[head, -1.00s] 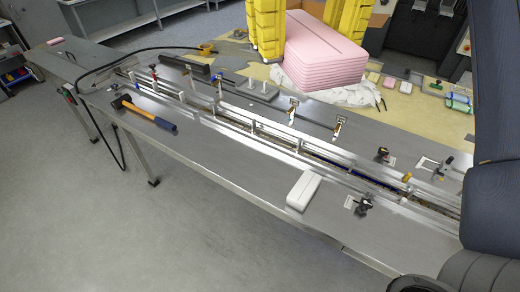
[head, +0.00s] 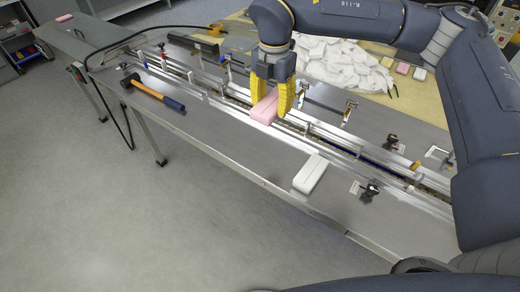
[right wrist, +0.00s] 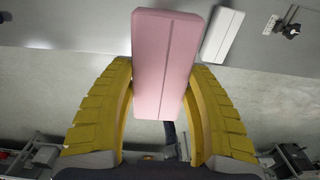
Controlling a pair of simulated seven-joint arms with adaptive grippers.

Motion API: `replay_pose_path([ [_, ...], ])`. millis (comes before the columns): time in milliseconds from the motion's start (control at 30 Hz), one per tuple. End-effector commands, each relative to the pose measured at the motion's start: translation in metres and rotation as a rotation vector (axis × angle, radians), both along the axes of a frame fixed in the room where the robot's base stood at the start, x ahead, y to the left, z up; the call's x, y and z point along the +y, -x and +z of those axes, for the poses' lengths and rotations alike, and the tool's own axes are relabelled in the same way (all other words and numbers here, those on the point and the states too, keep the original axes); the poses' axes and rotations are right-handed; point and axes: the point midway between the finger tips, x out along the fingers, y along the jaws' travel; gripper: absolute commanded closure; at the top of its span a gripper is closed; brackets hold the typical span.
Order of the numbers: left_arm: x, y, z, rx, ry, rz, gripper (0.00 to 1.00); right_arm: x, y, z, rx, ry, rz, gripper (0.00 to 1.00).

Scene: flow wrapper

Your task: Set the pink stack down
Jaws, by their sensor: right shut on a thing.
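The pink stack (head: 264,108) is a block between the yellow fingers of my right gripper (head: 272,97), over the metal guide rails in the middle of the line. My right gripper is shut on it, one finger on each side. In the right wrist view the pink stack (right wrist: 165,62) sticks out past the fingertips (right wrist: 163,105), with a seam line along its face. I cannot tell whether its underside touches the rails. My left gripper is not in view.
A white block (head: 310,174) lies on the steel table in front of the rails (head: 330,152). A hammer (head: 153,92) lies at the left. A white heap (head: 345,66) and small pink and white blocks are behind. The table's front left stretch is bare.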

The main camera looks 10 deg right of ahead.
Motion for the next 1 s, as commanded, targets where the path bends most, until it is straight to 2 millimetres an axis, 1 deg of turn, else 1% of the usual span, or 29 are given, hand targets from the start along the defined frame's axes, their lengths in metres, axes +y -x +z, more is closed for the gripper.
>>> replay_pose_path([
  [167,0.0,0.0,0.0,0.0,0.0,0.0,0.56,-0.003,-0.001,-0.028,0.006,0.001,-0.008,0.66],
  [500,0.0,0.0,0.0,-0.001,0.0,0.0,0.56,-0.003,-0.001,-0.104,0.005,0.001,-0.008,0.66],
  [700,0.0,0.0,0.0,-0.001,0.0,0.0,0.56,-0.003,-0.002,-0.14,0.003,0.001,-0.008,0.66],
  [833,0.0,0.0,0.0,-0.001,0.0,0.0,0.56,-0.003,-0.002,-0.153,0.002,0.001,-0.008,0.66],
  [1000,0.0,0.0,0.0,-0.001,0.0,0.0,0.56,-0.003,-0.002,-0.161,0.001,0.0,-0.008,0.66],
])
